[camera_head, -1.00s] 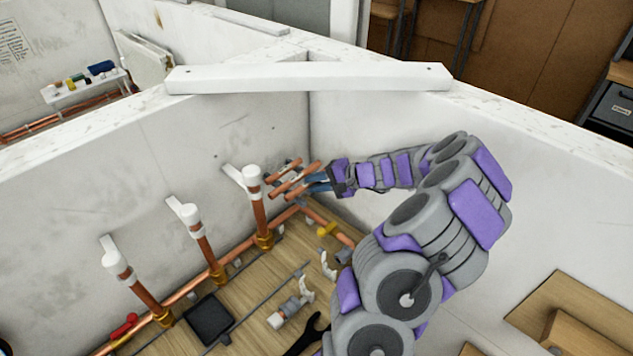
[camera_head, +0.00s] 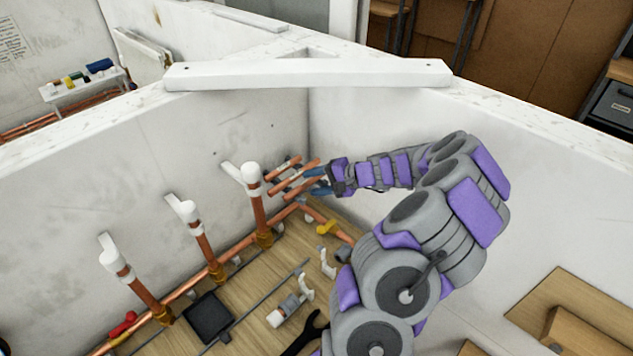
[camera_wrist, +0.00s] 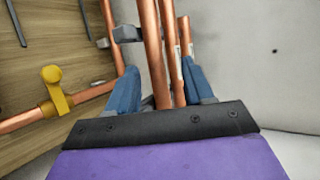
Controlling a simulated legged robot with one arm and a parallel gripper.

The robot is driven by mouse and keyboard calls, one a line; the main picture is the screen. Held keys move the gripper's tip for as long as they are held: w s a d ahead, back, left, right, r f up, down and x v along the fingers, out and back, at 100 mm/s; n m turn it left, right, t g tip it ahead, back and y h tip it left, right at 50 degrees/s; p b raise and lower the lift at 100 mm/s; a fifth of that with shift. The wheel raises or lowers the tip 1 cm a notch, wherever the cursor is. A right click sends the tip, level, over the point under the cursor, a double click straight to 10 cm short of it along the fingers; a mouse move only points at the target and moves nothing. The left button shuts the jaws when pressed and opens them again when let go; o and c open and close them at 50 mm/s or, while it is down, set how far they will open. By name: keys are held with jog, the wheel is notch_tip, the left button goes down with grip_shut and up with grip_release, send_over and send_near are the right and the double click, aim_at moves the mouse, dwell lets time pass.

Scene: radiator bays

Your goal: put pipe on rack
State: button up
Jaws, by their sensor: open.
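Several short copper pipes (camera_head: 284,168) lie side by side at the back wall corner, right of the rightmost upright pipe. My gripper (camera_head: 309,180) is at their near ends with its blue fingers spread. In the wrist view, my gripper (camera_wrist: 160,78) is open, with one finger on each side of the pipes. The thickest-looking pipe (camera_wrist: 154,45) runs between the fingers; two more pipes (camera_wrist: 185,35) lie close to the right finger. Whether the fingers touch any pipe cannot be told. What supports the pipes is mostly hidden; a grey bracket (camera_wrist: 127,34) shows beside them.
Upright copper pipes with white caps (camera_head: 251,175) stand along the left wall. A yellow valve handle (camera_head: 327,227), a black tray (camera_head: 208,317) and white fittings (camera_head: 328,263) are on the wooden floor. A white beam (camera_head: 310,76) spans the wall corner above.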

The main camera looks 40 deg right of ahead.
jog(key=shift+r, duration=0.1)
jog(key=s+a+r+p, duration=0.1)
jog(key=s+a+r, duration=0.1)
jog(key=s+a, duration=0.2)
jog(key=s+a+r+p, duration=0.1)
jog(key=s+a, duration=0.3)
jog(key=s, duration=0.5)
jog(key=shift+s+a+r, duration=0.15)
jog(key=shift+a+r, duration=0.25)
jog(key=shift+r, duration=0.45)
